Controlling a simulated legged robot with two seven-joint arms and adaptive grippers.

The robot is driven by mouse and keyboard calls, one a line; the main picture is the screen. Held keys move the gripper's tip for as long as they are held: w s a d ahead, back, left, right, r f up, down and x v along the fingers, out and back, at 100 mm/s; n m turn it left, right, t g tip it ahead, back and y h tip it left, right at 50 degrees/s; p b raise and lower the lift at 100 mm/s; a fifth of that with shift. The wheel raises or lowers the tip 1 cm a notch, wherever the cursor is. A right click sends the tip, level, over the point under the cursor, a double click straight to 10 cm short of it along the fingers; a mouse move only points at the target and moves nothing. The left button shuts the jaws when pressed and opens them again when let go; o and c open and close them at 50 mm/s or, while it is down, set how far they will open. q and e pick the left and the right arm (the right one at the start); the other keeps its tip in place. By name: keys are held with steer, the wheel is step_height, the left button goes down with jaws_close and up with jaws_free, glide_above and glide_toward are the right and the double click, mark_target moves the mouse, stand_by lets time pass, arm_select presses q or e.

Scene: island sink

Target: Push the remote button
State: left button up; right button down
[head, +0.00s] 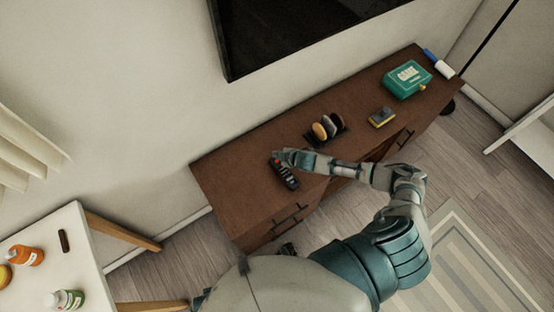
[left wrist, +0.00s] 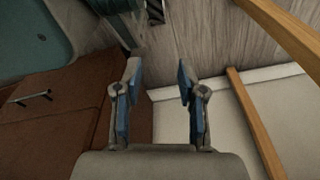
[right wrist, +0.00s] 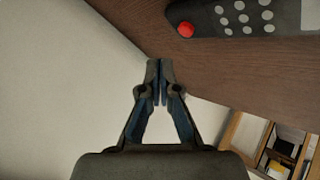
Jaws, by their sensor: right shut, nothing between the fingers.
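The remote (head: 287,177) is black with a red button and lies on the left part of the brown cabinet top. In the right wrist view the remote (right wrist: 245,16) shows grey round buttons and the red button (right wrist: 186,30) at its left end. My right gripper (head: 282,155) is over the red-button end in the head view. In the right wrist view my right gripper (right wrist: 160,70) is shut and empty, its tips apart from the red button in the picture. My left gripper (left wrist: 158,75) is open and empty, pointing at the floor beside the cabinet.
On the cabinet (head: 232,190) stand a rack of round pieces (head: 326,130), a yellow-grey sponge-like block (head: 382,117), a green box (head: 407,79) and a marker (head: 438,63). A dark screen (head: 300,30) hangs above. A white table (head: 50,240) with bottles stands left.

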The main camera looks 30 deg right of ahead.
mark_target(277, 161)
step_height(277, 161, up, 3)
steer(key=p, duration=0.3)
steer(key=shift+r+p, duration=0.3)
arm_select(q)
steer(key=s+a+f, duration=0.1)
steer(key=s+f, duration=0.3)
steer(key=s, duration=0.5)
steer(key=shift+a+f+g, duration=0.15)
steer(key=shift+a+g, duration=0.15)
steer(key=shift+a, duration=0.1)
